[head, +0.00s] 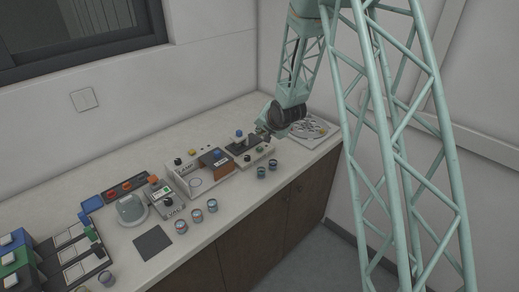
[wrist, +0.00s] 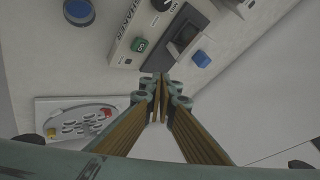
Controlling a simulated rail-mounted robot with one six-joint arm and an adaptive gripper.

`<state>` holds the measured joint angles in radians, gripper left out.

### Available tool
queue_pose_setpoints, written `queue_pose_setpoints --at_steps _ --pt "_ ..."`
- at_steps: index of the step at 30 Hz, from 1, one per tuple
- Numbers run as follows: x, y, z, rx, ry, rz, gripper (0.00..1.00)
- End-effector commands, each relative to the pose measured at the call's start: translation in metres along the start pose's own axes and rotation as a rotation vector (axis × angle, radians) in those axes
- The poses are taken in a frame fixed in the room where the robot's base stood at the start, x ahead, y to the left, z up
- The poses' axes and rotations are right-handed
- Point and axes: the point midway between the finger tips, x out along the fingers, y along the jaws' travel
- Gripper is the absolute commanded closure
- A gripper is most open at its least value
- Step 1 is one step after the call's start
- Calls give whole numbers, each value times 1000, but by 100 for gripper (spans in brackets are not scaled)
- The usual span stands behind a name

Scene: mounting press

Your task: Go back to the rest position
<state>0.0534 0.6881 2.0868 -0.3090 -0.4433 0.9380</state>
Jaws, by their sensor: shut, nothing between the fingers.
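My gripper (head: 263,131) hangs over the right part of the counter in the head view, close to the shaker (head: 250,158). In the wrist view my gripper (wrist: 161,84) has its fingers together with nothing between them. In the head view my arm partly hides the area around the gripper, and the fingertips are small.
A white tray (head: 326,126) with small items stands at the counter's right end. Several small jars (head: 197,216) stand along the front. A press unit (head: 211,160), a domed device (head: 131,209) and a dark mat (head: 153,243) are farther left. A wall bounds the right.

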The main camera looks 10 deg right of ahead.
Motion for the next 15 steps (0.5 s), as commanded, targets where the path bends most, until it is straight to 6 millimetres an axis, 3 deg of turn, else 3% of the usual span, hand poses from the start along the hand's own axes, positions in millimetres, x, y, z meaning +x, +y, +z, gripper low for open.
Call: queue_pose_setpoints --at_steps 15 --pt "-9 -2 -3 -9 1 7 100"
